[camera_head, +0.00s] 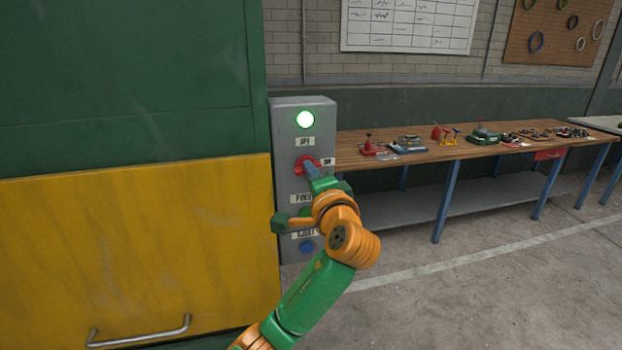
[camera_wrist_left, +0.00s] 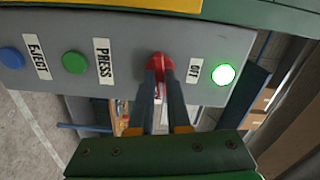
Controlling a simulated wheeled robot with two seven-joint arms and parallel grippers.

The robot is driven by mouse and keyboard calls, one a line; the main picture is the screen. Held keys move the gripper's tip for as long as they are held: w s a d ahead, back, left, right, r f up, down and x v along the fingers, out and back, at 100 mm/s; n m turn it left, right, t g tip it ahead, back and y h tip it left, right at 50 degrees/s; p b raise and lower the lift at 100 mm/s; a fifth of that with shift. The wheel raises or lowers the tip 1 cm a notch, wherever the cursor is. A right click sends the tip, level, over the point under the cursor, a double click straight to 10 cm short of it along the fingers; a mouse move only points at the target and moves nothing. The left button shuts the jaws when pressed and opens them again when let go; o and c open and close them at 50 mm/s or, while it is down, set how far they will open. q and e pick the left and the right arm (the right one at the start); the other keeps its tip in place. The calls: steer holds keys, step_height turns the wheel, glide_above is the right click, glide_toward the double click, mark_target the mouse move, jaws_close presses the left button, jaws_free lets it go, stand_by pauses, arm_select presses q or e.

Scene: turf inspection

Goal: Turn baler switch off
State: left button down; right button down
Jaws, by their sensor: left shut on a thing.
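The grey control panel (camera_head: 284,133) is fixed to the right side of the baler (camera_head: 130,90). Its red switch (camera_head: 302,165) sits between the OFF label above and the ON label to its right. The switch also shows in the left wrist view (camera_wrist_left: 159,63). A lamp (camera_head: 305,119) at the panel top glows green. My left gripper (camera_head: 309,168) is at the switch, and in the left wrist view its two fingers are closed on the red knob. The fingertips partly hide the knob, so its exact angle is hard to tell. My right gripper is not in view.
A green PRESS button (camera_wrist_left: 74,62) and a blue EJECT button (camera_wrist_left: 11,58) lie below the switch on the panel. A wooden workbench (camera_head: 405,158) with tools stands to the right. The concrete floor in front is clear.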

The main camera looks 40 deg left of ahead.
arm_select(q)
steer(key=shift+r+n+b, duration=0.1)
steer(key=shift+n+b, duration=3.7)
steer(key=shift+n, duration=4.3)
steer(key=c, duration=0.9)
jaws_free()
steer(key=b+v, duration=0.3)
steer(key=v, duration=0.4)
